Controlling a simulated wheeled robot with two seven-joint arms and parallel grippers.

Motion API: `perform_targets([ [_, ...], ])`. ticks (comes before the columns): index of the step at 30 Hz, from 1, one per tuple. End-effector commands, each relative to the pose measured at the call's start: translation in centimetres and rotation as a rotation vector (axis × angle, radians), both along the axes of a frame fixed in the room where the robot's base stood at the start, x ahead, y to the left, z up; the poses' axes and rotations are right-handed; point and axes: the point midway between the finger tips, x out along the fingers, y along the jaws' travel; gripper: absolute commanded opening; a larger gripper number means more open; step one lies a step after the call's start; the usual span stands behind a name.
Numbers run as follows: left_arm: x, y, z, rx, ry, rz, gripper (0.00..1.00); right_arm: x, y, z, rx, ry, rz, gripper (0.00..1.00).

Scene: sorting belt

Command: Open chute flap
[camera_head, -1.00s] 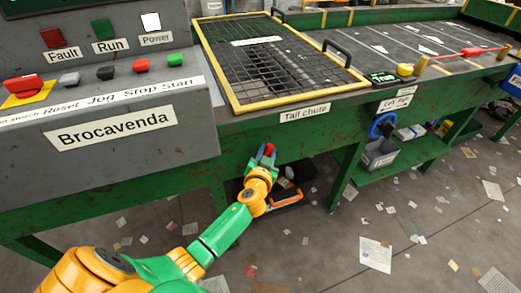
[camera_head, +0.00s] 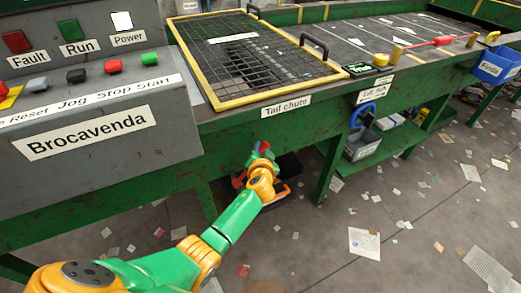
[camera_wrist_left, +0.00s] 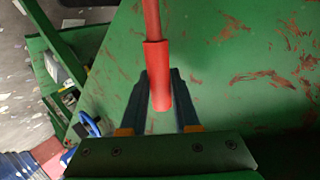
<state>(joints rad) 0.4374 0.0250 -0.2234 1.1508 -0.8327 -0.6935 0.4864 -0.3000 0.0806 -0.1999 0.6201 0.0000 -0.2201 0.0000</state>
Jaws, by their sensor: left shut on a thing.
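A red handle (camera_wrist_left: 158,75) on a thin red rod runs down the wrist view, in front of the green belt frame. My left gripper (camera_wrist_left: 162,98) is shut on the handle's lower end, with a blue finger on each side. In the head view my left gripper (camera_head: 260,156) is below the "Tail chute" label (camera_head: 286,106), with a bit of the red handle (camera_head: 264,146) showing at its tip. The flap itself cannot be made out. My right gripper is not in view.
A grey Brocavenda console (camera_head: 90,120) stands left of my arm. A black mesh guard with a yellow frame (camera_head: 222,106) covers the belt above. A blue handwheel (camera_head: 362,115) sits to the right.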

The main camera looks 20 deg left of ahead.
Motion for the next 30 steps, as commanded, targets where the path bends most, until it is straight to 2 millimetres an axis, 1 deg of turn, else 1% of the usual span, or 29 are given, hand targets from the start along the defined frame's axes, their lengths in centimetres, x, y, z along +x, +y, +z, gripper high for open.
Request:
perform_targets([
  [11,0.0,-0.1,-0.1,0.003,0.004,-0.001,0.00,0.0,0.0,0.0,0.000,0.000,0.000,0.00],
  [12,0.0,-0.1,-0.1,0.003,0.004,-0.001,0.32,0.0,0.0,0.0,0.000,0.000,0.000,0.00],
  [14,0.0,-0.1,-0.1,0.002,0.004,-0.002,0.48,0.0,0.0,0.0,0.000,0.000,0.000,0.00],
  [15,0.0,-0.1,-0.1,0.003,0.004,-0.001,0.59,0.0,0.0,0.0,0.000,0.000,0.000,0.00],
  [25,-0.2,-0.1,0.1,0.002,0.003,-0.001,0.59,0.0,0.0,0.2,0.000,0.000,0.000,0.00],
  [28,-1.2,-0.6,0.7,0.001,0.003,-0.002,0.59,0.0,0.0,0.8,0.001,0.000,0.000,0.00],
  [30,-2.3,-1.0,1.2,0.000,0.004,-0.002,0.59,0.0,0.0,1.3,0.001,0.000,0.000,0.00],
])
